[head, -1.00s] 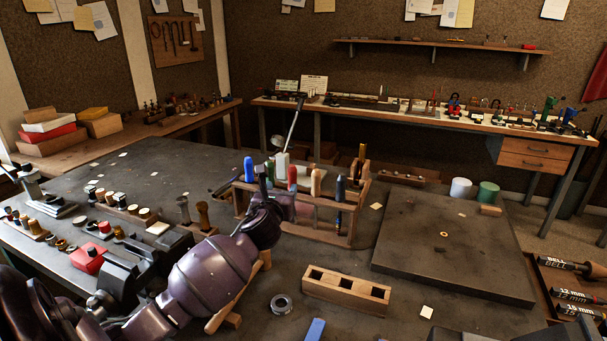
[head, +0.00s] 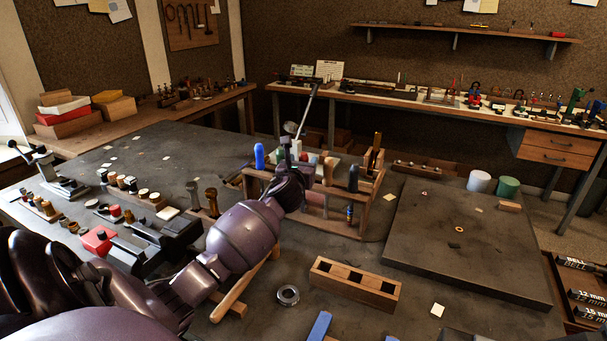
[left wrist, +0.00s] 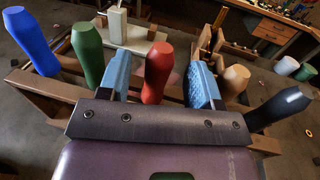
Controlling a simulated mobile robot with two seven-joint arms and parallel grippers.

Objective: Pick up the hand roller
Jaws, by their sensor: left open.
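A wooden rack (head: 335,222) holds several upright tools with coloured handles. I cannot tell by shape which is the hand roller, as the tools' lower ends are mostly hidden. My left gripper (head: 296,160) is over the rack, open. In the left wrist view its two blue-padded fingers (left wrist: 160,75) stand on either side of a red handle (left wrist: 158,75), with a gap on both sides. A green handle (left wrist: 88,52) and a blue handle (left wrist: 32,42) stand to the left. A tan handle (left wrist: 235,82) and a dark blue handle (left wrist: 282,108) stand to the right.
A wooden block with square holes (head: 355,284), a metal ring (head: 288,294) and a wooden-handled tool (head: 238,288) lie in front of the rack. A dark slab (head: 470,245) is at right. A pale post (left wrist: 116,24) stands behind the rack.

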